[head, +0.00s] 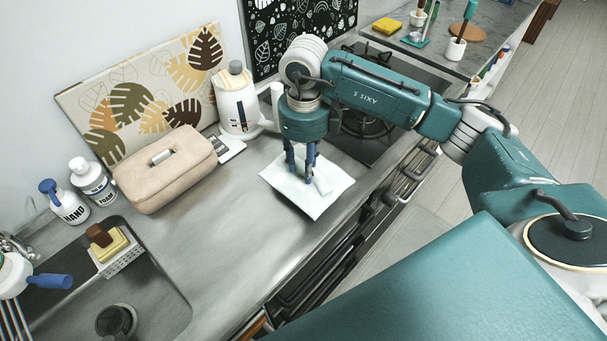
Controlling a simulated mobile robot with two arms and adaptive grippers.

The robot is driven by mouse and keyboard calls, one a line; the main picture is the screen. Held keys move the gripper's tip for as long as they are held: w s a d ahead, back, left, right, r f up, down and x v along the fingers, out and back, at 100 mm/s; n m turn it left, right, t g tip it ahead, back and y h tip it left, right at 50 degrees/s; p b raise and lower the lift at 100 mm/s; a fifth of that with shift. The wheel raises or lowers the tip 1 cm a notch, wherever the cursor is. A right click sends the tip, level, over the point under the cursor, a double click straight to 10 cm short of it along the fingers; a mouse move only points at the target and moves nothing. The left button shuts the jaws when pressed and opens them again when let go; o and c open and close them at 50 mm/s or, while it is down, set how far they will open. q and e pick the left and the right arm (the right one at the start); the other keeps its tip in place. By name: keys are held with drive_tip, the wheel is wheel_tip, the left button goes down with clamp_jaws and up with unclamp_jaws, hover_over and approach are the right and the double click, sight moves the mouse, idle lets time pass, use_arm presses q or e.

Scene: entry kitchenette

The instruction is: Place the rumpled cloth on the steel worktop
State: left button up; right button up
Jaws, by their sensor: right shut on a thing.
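The pale, whitish cloth (335,196) is spread out near the front edge of the steel worktop (215,235), with a raised fold on its right part. My right gripper (300,176) points straight down over it, with its blue fingers shut on the cloth near its middle. The cloth is at or just above the worktop surface; I cannot tell whether all of it touches. The fingers hide a part of the cloth.
A beige bag (168,172) and a white kettle (238,104) stand behind the cloth. A dark gas hob (375,140) lies to its right. Two bottles (92,183) and a sink (160,300) are at left. The worktop between sink and cloth is clear.

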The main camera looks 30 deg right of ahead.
wheel_tip(320, 180, down, 5)
drive_tip(key=shift+r+p, duration=0.1)
drive_tip(key=shift+p, duration=0.4)
drive_tip(key=shift+f, duration=0.25)
drive_tip(key=shift+f, duration=0.2)
drive_tip(key=o, duration=1.2)
drive_tip(key=shift+r, duration=0.1)
drive_tip(key=shift+r, duration=0.1)
